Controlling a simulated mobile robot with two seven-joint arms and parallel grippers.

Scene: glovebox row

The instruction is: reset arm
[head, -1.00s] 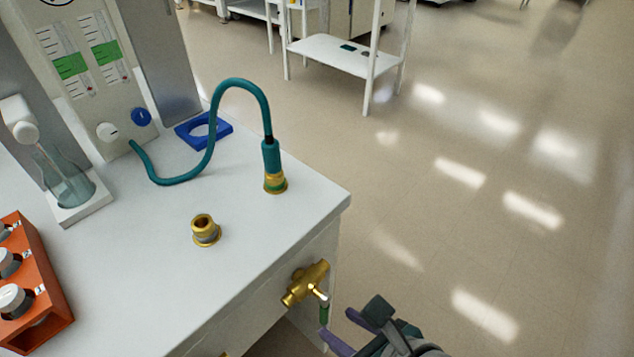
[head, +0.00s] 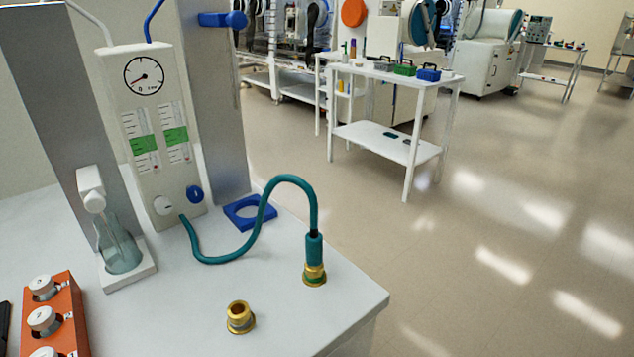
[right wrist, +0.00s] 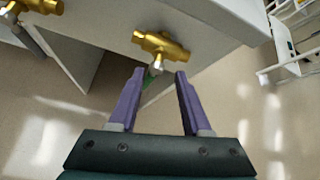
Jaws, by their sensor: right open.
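Neither gripper shows in the head view. There, a teal hose (head: 258,222) runs from the gauge panel (head: 150,130) to a brass fitting (head: 314,274) on the bench top.
A brass socket (head: 240,317) stands open on the bench (head: 190,310). A blue square ring (head: 248,212), a flask (head: 120,250) and an orange rack (head: 58,318) are on it too. A white cart (head: 385,149) stands behind. The floor at right is clear.

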